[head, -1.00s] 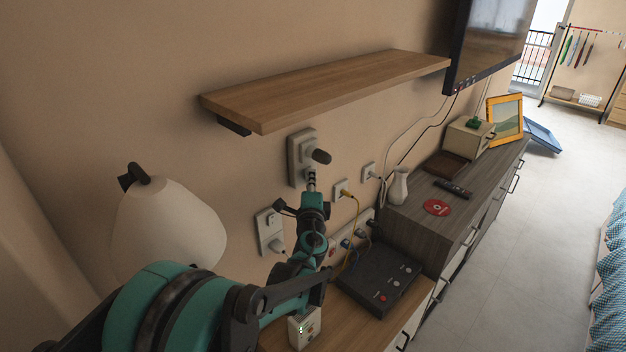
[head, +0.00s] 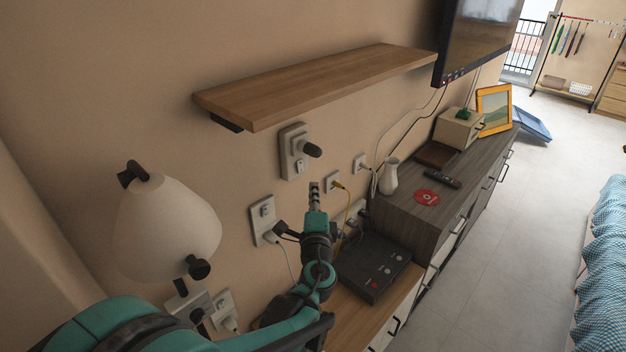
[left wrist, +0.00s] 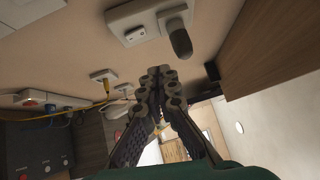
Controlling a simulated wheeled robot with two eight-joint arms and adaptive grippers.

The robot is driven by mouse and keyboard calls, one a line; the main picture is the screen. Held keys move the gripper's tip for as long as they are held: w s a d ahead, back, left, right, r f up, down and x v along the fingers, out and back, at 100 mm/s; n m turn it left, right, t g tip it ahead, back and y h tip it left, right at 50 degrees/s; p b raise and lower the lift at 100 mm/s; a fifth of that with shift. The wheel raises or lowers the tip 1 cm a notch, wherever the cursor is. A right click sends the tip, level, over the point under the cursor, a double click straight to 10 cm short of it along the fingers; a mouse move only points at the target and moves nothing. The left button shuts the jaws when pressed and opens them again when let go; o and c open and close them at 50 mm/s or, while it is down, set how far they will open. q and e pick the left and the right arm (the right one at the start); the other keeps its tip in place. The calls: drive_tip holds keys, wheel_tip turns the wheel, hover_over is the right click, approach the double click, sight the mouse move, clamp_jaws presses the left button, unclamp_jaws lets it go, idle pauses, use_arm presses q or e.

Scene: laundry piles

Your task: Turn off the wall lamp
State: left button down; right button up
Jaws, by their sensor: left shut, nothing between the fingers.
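The wall lamp has a whitish shade (head: 165,230) at the left of the head view; I cannot tell whether it is lit. A dark round knob (head: 198,268) shows by the shade's lower edge. A pale wall plate (head: 287,152) under the shelf carries a small switch (head: 299,167) and a dark cylindrical plug or knob (head: 312,149). This plate also shows in the left wrist view (left wrist: 118,20). My left gripper (head: 314,188) is shut and empty, just below the plate and apart from it. My right gripper is not in view.
A wooden shelf (head: 310,85) juts out above the plate. A black router-like box (head: 372,270) stands below. A vase (head: 389,176) stands on the dresser.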

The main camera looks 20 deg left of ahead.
use_arm(q)
drive_tip(key=shift+s+d, duration=0.15)
drive_tip(key=shift+s, duration=0.2)
idle(0.3)
drive_tip(key=s+a+f+n+g+h, duration=0.1)
drive_tip(key=s+a+f+n+g, duration=0.1)
drive_tip(key=s+f+n+g, duration=0.6)
drive_tip(key=s+d+f+n+g+h, duration=0.1)
drive_tip(key=s+d+f+n+h, duration=0.2)
drive_tip(key=s+d, duration=0.2)
drive_tip(key=s+d+f+n+g+h, duration=0.1)
drive_tip(key=s+d+f+n+h, duration=0.1)
drive_tip(key=s+d, duration=0.4)
drive_tip(key=s+f+h, duration=0.1)
drive_tip(key=s+h, duration=0.1)
drive_tip(key=shift+s+d+f+n+b, duration=0.25)
drive_tip(key=shift+s+n+b, duration=0.1)
drive_tip(key=shift+s+n, duration=0.05)
